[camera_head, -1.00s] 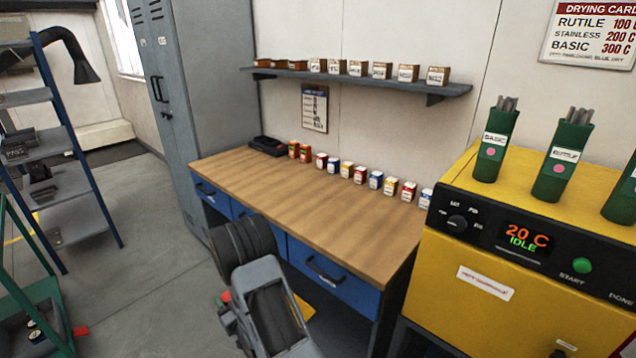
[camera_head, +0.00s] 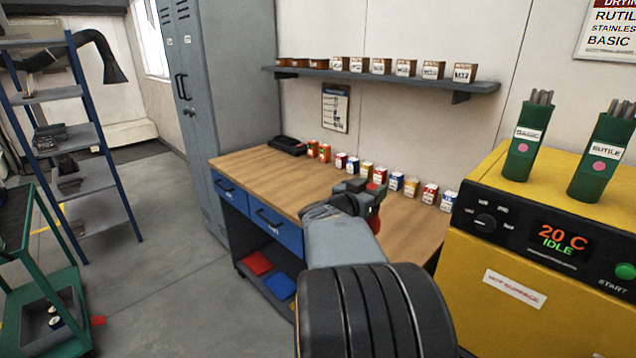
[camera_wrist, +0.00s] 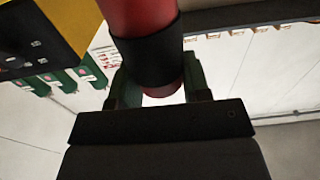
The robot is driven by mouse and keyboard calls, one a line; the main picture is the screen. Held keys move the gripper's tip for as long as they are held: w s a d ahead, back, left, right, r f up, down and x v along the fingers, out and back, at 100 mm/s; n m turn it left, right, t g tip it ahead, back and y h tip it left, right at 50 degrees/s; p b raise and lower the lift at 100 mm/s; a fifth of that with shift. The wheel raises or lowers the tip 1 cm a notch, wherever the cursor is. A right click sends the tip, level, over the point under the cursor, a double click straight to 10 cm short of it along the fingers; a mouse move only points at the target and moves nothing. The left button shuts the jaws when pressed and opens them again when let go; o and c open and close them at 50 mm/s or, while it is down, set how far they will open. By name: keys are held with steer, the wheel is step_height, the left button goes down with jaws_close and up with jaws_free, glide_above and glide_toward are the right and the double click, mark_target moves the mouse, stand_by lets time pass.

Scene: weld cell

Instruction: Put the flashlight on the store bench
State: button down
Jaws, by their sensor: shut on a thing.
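The flashlight, red with a black band, fills the upper middle of the wrist view (camera_wrist: 147,50). My gripper (camera_wrist: 158,82) is shut around it, with a finger on each side. In the head view my gripper (camera_head: 372,200) is over the right part of the store bench (camera_head: 275,178), and a red piece of the flashlight (camera_head: 375,223) shows below it. My arm hides part of the bench top. I cannot tell whether the flashlight touches the wood.
Several small cans (camera_head: 396,181) line the back of the bench, with a black case (camera_head: 287,145) at its far left. A shelf of small boxes (camera_head: 385,77) hangs above. A yellow oven (camera_head: 540,255) stands at the right. The left and middle bench top is clear.

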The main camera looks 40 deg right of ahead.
steer(key=shift+s+r+p, duration=0.35)
steer(key=shift+r+p, duration=0.2)
steer(key=shift+p, duration=0.1)
steer(key=p, duration=0.3)
steer(key=shift+s+d+r+p, duration=0.2)
steer(key=shift+s+d+p, duration=0.1)
steer(key=shift+p, duration=0.1)
steer(key=p, duration=0.3)
steer(key=shift+s+f+p, duration=0.2)
steer(key=shift+s+p, duration=0.15)
steer(key=shift+p, duration=0.05)
steer(key=shift+d+f+p, duration=0.2)
steer(key=shift+f+p, duration=0.05)
steer(key=shift+p, duration=0.25)
steer(key=w+d+f+p, duration=0.4)
steer(key=w+d+f, duration=0.4)
steer(key=d+f, duration=0.3)
steer(key=shift+f, duration=1.25)
